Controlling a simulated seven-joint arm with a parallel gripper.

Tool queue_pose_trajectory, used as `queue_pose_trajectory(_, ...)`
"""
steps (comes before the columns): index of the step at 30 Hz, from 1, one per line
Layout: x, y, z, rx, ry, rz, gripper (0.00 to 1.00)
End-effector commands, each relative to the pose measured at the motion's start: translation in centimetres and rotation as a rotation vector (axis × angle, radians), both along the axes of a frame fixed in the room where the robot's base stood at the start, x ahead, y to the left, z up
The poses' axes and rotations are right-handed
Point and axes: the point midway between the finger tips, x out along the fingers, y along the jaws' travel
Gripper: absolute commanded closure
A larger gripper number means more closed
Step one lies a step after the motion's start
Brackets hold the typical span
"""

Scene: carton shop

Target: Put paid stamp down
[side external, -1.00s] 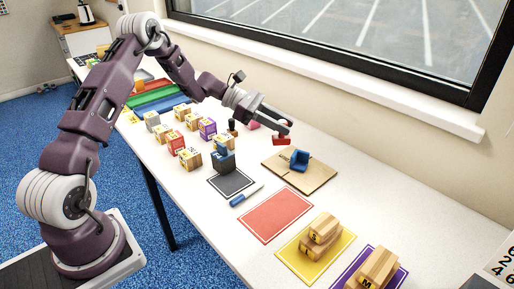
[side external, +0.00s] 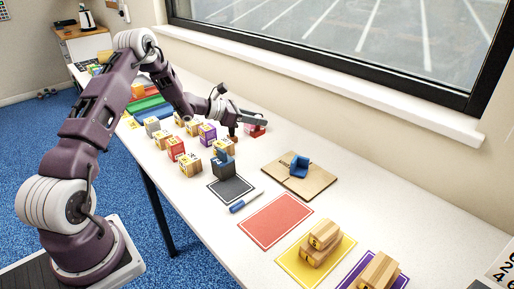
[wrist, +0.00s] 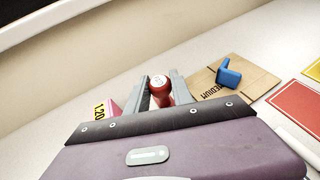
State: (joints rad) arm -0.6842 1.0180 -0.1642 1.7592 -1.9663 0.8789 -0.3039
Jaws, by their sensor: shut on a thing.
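The red stamp with a round knob handle (wrist: 159,84) stands between the two fingers of my gripper (wrist: 160,96) in the wrist view. My gripper (side external: 258,121) is shut on it. In the side external view the gripper is low at the back of the table, and the red of the stamp there merges with a pink block behind the fingers. Its base is hidden in the wrist view, and I cannot tell whether it touches the table.
A pink block marked 1.20 (wrist: 101,108) is close left of the fingers. A cardboard sheet (side external: 318,184) bearing a blue object (side external: 300,167) lies to the right. Several lettered blocks (side external: 190,163) stand in front. A red mat (side external: 275,221) lies nearer the camera.

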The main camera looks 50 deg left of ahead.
Motion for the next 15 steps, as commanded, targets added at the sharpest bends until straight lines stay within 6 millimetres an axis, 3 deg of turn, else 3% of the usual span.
queue_pose_trajectory(3, 0.0, -0.1, -2.7, -0.003, 0.001, -0.001, 1.00)
queue_pose_trajectory(12, 0.0, -0.1, -7.2, -0.003, 0.000, -0.001, 1.00)
queue_pose_trajectory(15, 0.0, 0.0, -7.3, 0.000, -0.003, -0.002, 1.00)
